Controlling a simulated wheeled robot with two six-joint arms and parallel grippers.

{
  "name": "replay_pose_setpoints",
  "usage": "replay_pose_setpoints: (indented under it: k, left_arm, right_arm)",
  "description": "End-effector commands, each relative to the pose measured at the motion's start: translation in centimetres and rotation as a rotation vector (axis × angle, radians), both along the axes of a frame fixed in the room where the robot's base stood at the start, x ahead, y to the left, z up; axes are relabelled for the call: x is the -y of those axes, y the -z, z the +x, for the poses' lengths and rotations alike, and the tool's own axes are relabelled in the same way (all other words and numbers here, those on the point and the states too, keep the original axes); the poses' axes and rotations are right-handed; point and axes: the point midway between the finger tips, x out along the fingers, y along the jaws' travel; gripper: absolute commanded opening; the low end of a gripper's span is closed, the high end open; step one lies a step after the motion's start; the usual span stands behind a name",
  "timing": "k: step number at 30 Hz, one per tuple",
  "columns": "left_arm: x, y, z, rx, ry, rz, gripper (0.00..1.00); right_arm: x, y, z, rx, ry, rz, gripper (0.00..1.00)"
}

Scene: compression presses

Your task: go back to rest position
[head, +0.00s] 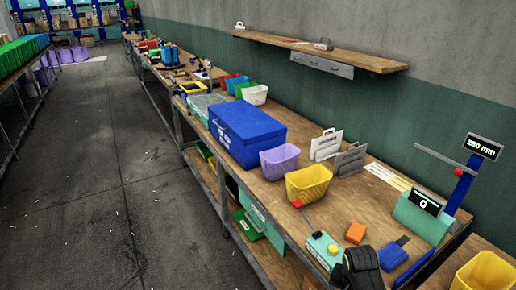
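Neither of my grippers shows clearly in the head view. A dark rounded shape (362,268) stands at the bottom edge, right of the middle, and is cut off by the frame; I cannot tell what it is. An orange block (355,233) and a blue block (392,256) lie close by on the bench.
A yellow bin (309,183), a purple bin (279,162) and a large blue box (248,133) stand along the bench. A teal device with a display (424,214) is at right. A shelf (330,50) is on the wall.

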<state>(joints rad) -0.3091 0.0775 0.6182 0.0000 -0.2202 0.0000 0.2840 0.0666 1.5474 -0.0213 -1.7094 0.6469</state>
Motion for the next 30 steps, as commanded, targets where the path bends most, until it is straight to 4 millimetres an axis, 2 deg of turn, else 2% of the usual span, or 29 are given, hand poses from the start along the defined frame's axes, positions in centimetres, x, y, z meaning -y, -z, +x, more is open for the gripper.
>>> replay_pose_setpoints:
  k: [1,8,11,14,17,18,20,21,23,24,27,30]
  left_arm:
    - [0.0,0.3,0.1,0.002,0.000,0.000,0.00]
    - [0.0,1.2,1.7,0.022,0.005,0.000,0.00]
    - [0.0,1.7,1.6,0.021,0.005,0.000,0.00]
    - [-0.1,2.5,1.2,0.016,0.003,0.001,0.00]
    - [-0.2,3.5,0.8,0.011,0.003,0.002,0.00]
    - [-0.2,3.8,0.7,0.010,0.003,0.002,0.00]
    - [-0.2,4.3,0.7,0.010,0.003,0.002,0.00]
    - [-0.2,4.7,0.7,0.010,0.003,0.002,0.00]
    - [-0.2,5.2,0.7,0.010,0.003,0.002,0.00]
    - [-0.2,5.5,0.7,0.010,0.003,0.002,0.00]
    - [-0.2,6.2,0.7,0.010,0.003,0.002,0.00]
    - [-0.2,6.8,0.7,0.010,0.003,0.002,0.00]
  right_arm:
    - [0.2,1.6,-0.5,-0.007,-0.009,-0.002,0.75]
    - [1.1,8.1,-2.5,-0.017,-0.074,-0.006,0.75]
    - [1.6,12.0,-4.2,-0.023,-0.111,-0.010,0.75]
    - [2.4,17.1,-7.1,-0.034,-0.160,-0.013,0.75]
    - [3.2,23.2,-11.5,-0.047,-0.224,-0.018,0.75]
    - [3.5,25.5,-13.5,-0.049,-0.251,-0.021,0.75]
    - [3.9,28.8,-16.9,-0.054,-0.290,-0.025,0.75]
    - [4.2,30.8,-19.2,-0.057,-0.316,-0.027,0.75]
    - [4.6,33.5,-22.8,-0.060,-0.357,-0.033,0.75]
    - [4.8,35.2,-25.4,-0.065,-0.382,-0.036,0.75]
    - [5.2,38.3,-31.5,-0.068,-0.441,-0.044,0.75]
    - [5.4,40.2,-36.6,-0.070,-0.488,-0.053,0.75]
